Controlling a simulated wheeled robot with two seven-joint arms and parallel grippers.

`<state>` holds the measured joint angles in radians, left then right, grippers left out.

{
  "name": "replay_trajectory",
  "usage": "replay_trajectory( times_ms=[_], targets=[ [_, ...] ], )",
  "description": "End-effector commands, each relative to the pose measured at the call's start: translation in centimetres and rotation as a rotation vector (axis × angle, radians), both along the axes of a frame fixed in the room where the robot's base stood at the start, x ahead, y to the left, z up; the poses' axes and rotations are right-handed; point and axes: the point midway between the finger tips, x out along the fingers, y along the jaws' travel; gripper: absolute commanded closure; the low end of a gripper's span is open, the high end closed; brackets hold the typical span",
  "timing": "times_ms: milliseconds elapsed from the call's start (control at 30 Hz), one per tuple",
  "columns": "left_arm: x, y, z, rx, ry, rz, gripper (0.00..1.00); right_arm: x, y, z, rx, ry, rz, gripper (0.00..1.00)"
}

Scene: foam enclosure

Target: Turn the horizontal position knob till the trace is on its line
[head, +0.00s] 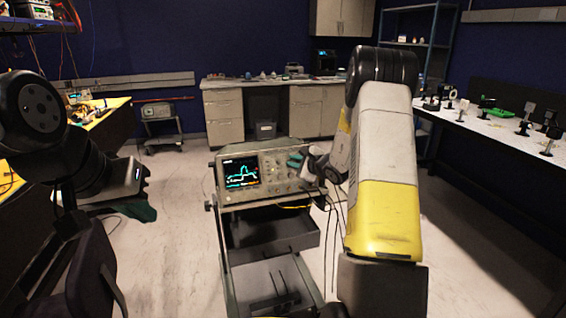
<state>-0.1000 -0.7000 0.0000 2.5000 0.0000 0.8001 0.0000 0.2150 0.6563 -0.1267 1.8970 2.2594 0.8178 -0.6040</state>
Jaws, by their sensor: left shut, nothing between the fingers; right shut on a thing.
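The oscilloscope (262,188) stands on a cart in the middle of the head view. Its lit screen (241,172) shows a jagged green-cyan trace with a peak; the picture is too small to tell whether the trace is on its line. My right gripper (295,160) is at the upper part of the scope's control panel, its teal fingertips shut on a knob there. The fingers hide that knob, so I cannot confirm which one it is. My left gripper (138,207) is shut and empty, low at the left, well apart from the scope.
The cart (229,262) has an open drawer below the scope. Thin dark cables hang at its right side. A yellow-topped bench (98,117) is at the left, a white bench with small devices (490,128) at the right. Open floor lies around the cart.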

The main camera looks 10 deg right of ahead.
Motion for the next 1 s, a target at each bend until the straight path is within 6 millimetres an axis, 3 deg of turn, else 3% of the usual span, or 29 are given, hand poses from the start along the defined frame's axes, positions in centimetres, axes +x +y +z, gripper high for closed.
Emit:
replay_trajectory(
  times_ms=[267, 300, 333, 667, 1000],
  targets=[
    [0.0, 0.0, 0.0, 0.0, 0.0, 0.0, 1.0, -0.1, 0.0, -0.1, -0.001, 0.002, -0.001, 1.0],
    [0.0, 0.0, 0.0, 0.0, 0.0, 0.0, 1.0, -0.1, 0.0, -0.1, -0.001, 0.002, -0.001, 0.81],
    [0.0, 0.0, 0.0, 0.0, 0.0, 0.0, 1.0, -0.1, 0.0, -0.1, -0.001, 0.002, -0.001, 0.78],
    [0.0, 0.0, 0.0, 0.0, 0.0, 0.0, 1.0, -0.2, -0.1, 0.1, 0.0, 0.0, -0.001, 0.78],
    [0.0, 0.0, 0.0, 0.0, 0.0, 0.0, 1.0, -4.8, -1.9, 1.6, 0.0, 0.001, -0.003, 0.78]
  ],
)
